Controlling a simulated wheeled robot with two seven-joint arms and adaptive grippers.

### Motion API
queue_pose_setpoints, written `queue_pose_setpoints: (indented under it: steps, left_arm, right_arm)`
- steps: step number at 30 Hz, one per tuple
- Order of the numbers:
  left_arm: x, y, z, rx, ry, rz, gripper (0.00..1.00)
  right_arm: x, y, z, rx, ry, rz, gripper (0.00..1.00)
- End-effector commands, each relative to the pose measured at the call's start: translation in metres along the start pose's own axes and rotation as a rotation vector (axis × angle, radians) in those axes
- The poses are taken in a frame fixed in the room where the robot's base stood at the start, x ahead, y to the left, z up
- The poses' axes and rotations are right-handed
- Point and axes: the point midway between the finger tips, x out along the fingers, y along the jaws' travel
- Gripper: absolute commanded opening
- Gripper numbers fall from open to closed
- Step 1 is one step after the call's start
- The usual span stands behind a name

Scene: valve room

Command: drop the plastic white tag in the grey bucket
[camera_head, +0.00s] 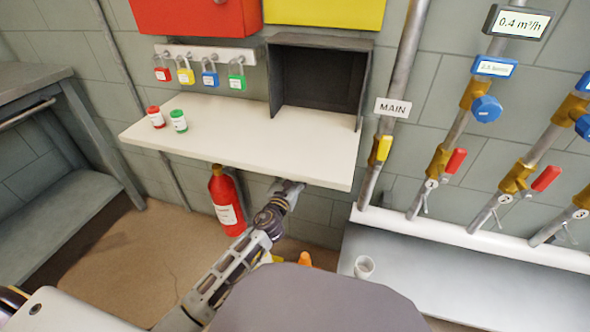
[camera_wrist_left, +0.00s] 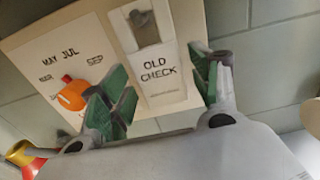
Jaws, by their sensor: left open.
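In the left wrist view, the white plastic tag (camera_wrist_left: 160,92) reads "OLD CHECK" and hangs in front of a cream board with month names (camera_wrist_left: 50,48). My left gripper (camera_wrist_left: 166,76) is open, its green-padded fingers on either side of the tag, and I see no clear grip on it. In the head view, my left gripper (camera_head: 291,187) is partly hidden under the front edge of the shelf, and the tag is hidden there. I cannot identify a grey bucket for certain; a small pale grey open container (camera_head: 363,267) stands low at the centre right. My right gripper is out of view.
The white shelf (camera_head: 250,140) is above my left gripper, holding a dark open box (camera_head: 318,85) and red and green containers. A red extinguisher (camera_head: 227,203) stands left of my arm. Pipes with valves are at right.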

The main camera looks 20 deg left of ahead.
Motion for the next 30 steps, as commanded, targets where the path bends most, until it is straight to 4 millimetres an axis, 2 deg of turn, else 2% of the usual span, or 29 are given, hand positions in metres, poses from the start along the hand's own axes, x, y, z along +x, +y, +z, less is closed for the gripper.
queue_pose_setpoints:
  steps: [9, 22, 30]
  left_arm:
    - [0.018, 0.0, 0.0, 0.0, 0.0, 0.0, 0.62]
    - [0.021, 0.0, 0.0, 0.0, -0.001, 0.0, 0.62]
    - [0.021, 0.0, 0.0, 0.0, -0.001, 0.0, 0.29]
  right_arm:
    - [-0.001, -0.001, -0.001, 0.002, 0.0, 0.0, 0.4]
    - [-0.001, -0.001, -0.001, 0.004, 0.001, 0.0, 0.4]
    - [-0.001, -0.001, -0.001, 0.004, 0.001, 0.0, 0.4]
